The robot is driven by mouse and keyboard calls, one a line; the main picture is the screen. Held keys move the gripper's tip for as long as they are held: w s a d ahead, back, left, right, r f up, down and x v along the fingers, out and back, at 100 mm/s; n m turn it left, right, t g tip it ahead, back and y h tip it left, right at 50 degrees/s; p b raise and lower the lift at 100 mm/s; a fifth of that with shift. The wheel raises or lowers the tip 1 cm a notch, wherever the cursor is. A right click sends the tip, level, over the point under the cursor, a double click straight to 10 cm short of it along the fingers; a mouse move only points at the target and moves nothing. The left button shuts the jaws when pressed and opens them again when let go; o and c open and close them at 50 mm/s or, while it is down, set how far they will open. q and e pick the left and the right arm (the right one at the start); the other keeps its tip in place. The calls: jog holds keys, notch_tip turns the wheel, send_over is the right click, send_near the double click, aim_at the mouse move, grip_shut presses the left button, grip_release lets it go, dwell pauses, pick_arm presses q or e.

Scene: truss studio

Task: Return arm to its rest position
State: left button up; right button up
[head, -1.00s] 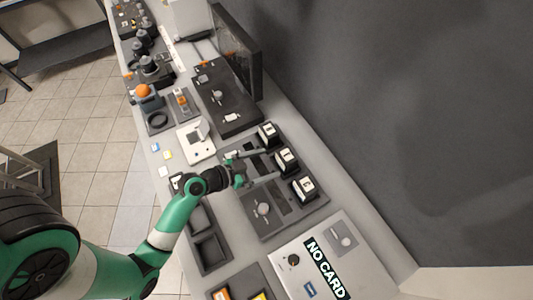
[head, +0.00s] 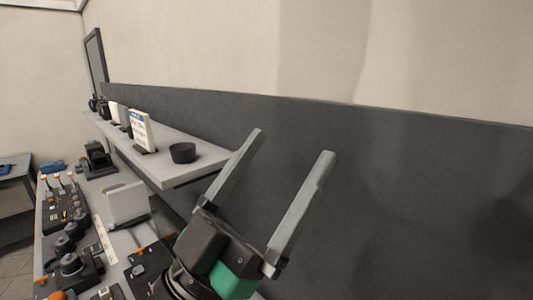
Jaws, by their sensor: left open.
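My left gripper (head: 292,143) is large and close in the head view, pointing up. Its two long grey fingers are spread wide apart with nothing between them. Behind it is a dark grey wall panel. Its dark and green body is at the lower middle, and the rest of the arm is cut off by the bottom edge. My right gripper is not in view.
A grey shelf (head: 165,168) runs along the wall left of my gripper. It bears a dark round bowl (head: 183,152) and a white card stand (head: 141,131). Below is a bench with dark control boxes (head: 68,203) and a white panel (head: 127,204). Open space lies above.

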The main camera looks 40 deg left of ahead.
pick_arm(q)
jog(key=shift+n+t, duration=0.4)
jog(key=shift+t, duration=0.1)
jog(key=s+r, duration=0.2)
jog(key=r, duration=0.1)
jog(key=shift+s+d+r, duration=0.25)
jog(key=shift+s+d, duration=0.1)
jog(key=shift+r, duration=0.1)
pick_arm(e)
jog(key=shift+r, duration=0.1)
